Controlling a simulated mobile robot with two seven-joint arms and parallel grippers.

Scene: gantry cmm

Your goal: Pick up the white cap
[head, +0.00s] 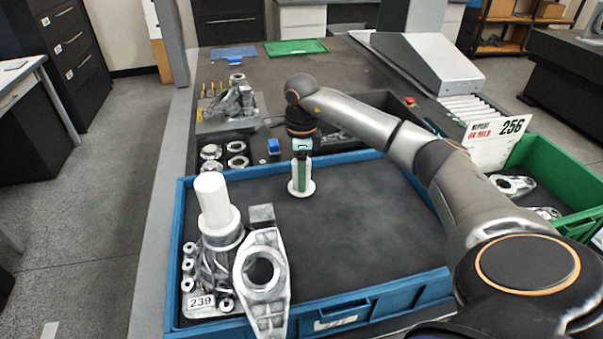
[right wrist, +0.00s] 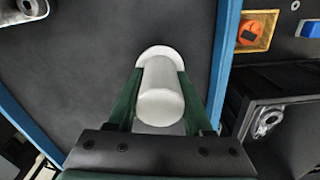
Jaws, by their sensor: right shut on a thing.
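A white cap (right wrist: 160,90) with a round stem and a wider flange is between the green fingers of my right gripper (right wrist: 160,108), which is shut on its stem. In the head view the cap's flange (head: 295,192) shows below the fingers of my right gripper (head: 301,178), over the tray floor. I cannot tell whether it touches the floor. A second white cap (head: 213,202) stands upright on a metal part at the tray's left side, away from the gripper. My left gripper is not in view.
The blue tray (head: 400,300) has a bare dark floor in its middle and right. Metal parts, including a bracket (head: 277,295) and a plate marked 239 (head: 202,303), fill its left. A green crate (head: 570,170) stands right. A metal casting (head: 236,100) and rings (head: 237,161) lie behind.

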